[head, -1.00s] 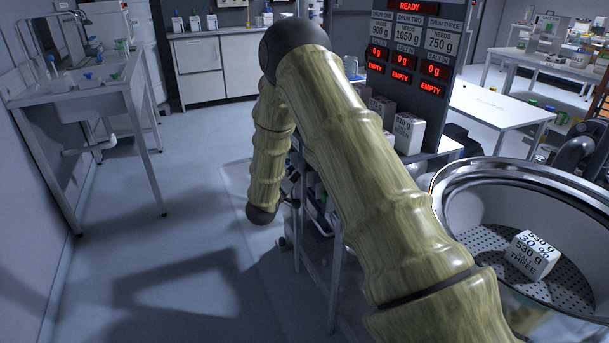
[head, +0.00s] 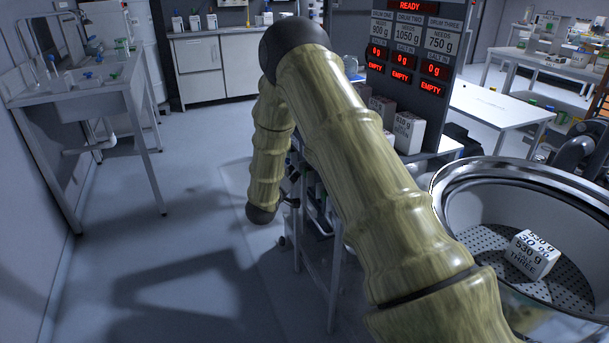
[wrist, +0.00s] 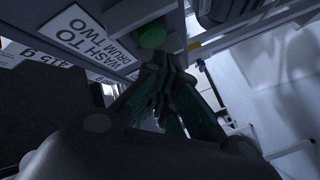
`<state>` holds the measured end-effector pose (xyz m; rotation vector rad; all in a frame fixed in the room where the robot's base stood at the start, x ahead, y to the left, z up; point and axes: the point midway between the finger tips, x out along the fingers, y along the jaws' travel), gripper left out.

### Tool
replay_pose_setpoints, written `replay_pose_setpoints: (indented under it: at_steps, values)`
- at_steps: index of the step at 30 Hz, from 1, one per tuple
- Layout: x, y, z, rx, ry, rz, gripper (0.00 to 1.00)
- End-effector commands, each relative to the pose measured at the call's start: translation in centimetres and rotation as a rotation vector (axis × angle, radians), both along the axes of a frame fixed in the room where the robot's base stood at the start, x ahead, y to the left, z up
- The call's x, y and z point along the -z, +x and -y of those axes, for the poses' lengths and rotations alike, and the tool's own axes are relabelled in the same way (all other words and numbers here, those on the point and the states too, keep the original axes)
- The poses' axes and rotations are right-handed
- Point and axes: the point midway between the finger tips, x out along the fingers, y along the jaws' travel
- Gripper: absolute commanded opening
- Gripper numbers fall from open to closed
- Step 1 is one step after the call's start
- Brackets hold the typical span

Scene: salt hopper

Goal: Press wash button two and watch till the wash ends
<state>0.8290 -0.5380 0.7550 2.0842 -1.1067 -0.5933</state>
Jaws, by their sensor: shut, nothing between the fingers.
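A green button (wrist: 152,36) shows in the wrist view beside a white label (wrist: 92,40) reading "WASH TO DRUM TWO". My gripper (wrist: 168,62) is shut and empty, with its fingertips close to the green button. I cannot tell whether they touch it. In the head view my arm hides most of the gripper and the button. The display board (head: 408,60) reads READY at the top. Its columns for drums one, two and three each show 0 g and EMPTY in red.
A metal hopper (head: 470,205) at the right holds a white block (head: 532,255) marked 530 g, 30 % and THREE on its perforated floor. White blocks (head: 408,132) stand below the board. A sink (head: 85,85) is at the left. The floor (head: 165,225) between is clear.

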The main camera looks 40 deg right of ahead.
Motion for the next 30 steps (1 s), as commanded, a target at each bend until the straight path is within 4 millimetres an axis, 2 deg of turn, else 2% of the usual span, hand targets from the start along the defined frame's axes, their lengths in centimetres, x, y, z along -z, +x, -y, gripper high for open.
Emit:
replay_pose_setpoints:
  at_steps: [30]
  values:
    - [-0.05, -0.22, 0.83, 0.0, 0.0, 0.0, 0.0]
